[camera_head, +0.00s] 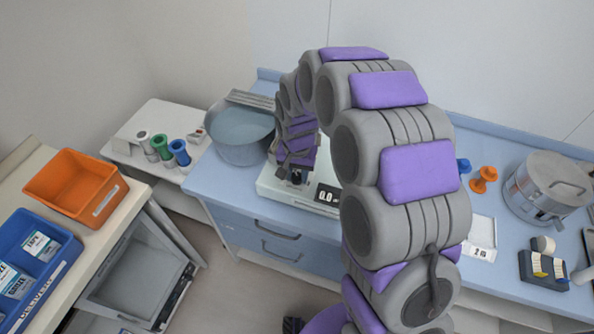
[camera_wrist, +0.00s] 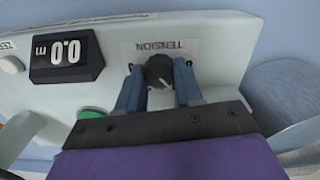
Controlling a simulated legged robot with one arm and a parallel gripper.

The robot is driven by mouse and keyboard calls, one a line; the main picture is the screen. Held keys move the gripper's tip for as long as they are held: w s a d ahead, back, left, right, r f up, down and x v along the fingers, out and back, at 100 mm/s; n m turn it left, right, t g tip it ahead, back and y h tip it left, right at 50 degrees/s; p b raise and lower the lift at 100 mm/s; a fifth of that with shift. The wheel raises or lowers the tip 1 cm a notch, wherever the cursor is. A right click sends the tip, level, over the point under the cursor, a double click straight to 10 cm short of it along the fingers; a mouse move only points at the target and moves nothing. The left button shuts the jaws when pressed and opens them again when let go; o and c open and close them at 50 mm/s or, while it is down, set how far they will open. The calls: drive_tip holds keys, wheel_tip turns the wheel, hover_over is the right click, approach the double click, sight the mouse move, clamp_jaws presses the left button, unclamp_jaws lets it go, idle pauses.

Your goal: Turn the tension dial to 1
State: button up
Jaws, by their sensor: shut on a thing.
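The tension dial (camera_wrist: 159,71) is a dark round knob with a pale pointer line, below an upside-down TENSION label in the wrist view. My gripper (camera_wrist: 159,82) has its two blue fingers on either side of the dial, shut on it. The dial sits on a pale machine (camera_wrist: 225,50) with a display (camera_wrist: 67,56) reading 0.0 m. In the head view my gripper (camera_head: 297,176) reaches down to the machine (camera_head: 277,190), whose display (camera_head: 327,195) shows beside it. The dial is hidden there. I cannot read any dial numbers.
A grey pot (camera_head: 240,136) stands left of the machine, close to my arm. A steel pot (camera_head: 549,188) and an orange spool (camera_head: 484,178) stand on the blue counter at right. A green button (camera_wrist: 91,113) lies near my gripper. An orange bin (camera_head: 76,187) stands at far left.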

sight(296, 176)
drive_tip(key=o, duration=1)
drive_tip(key=shift+a, duration=0.1)
drive_tip(key=shift+o, duration=0.2)
wheel_tip(296, 176, up, 17)
drive_tip(key=p, duration=0.3)
drive_tip(key=shift+a+r, duration=0.1)
drive_tip(key=s+d, duration=0.4)
drive_tip(key=s, duration=0.6)
drive_tip(key=s+d+r+n+g, duration=0.1)
drive_tip(key=s+d, duration=0.4)
drive_tip(key=s, duration=0.6)
drive_tip(key=s+d+n, duration=0.1)
drive_tip(key=s+d, duration=0.4)
drive_tip(key=s, duration=0.6)
drive_tip(key=shift+s+d+r+g, duration=0.15)
drive_tip(key=shift+s+r+g, duration=0.1)
drive_tip(key=shift+g, duration=0.15)
